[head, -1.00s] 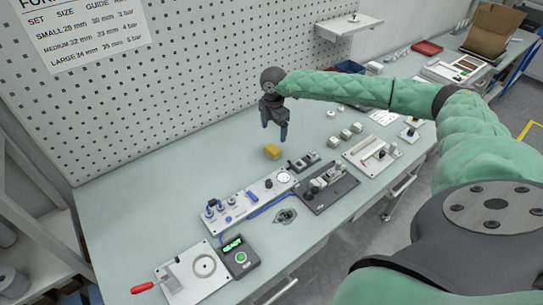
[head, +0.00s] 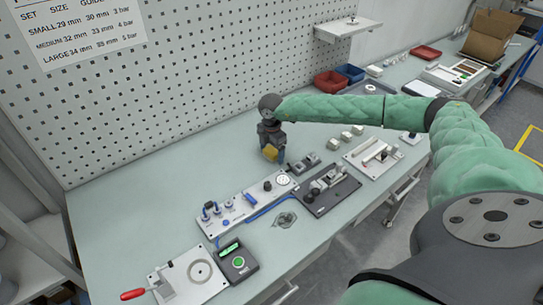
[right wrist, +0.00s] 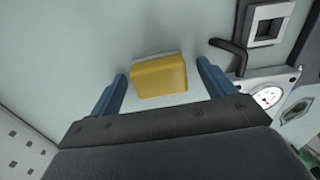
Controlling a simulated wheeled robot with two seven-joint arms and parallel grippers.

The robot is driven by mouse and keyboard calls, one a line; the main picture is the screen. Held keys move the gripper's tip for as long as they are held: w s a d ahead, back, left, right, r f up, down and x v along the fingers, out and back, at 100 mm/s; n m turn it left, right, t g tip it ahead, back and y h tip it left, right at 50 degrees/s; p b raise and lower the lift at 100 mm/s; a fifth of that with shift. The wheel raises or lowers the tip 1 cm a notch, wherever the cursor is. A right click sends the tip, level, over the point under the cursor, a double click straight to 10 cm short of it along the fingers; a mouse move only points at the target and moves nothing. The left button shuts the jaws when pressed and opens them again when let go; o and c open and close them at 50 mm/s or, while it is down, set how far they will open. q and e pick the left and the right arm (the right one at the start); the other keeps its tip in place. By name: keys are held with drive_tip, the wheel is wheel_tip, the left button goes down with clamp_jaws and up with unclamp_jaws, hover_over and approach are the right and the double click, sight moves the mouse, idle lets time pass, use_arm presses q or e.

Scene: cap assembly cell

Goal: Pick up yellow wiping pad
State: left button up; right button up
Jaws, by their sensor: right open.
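The yellow wiping pad (head: 270,153) lies on the grey-green workbench and is partly hidden by my right gripper in the head view. In the right wrist view the pad (right wrist: 159,77) is a yellow block with a pale strip along its far edge. My right gripper (head: 272,157) is low over it. Its two blue fingers (right wrist: 163,79) are open on either side of the pad, with a gap at each side. My left gripper is not in view.
A white panel with blue fittings (head: 238,210) and a dark fixture plate (head: 330,192) are close in front of the pad. A black hooked bar (right wrist: 230,52) is just beyond the right finger. The bench to the left (head: 140,200) is clear.

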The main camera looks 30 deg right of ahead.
sight(271, 150)
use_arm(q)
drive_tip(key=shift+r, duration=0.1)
use_arm(e)
drive_tip(key=c, duration=1.1)
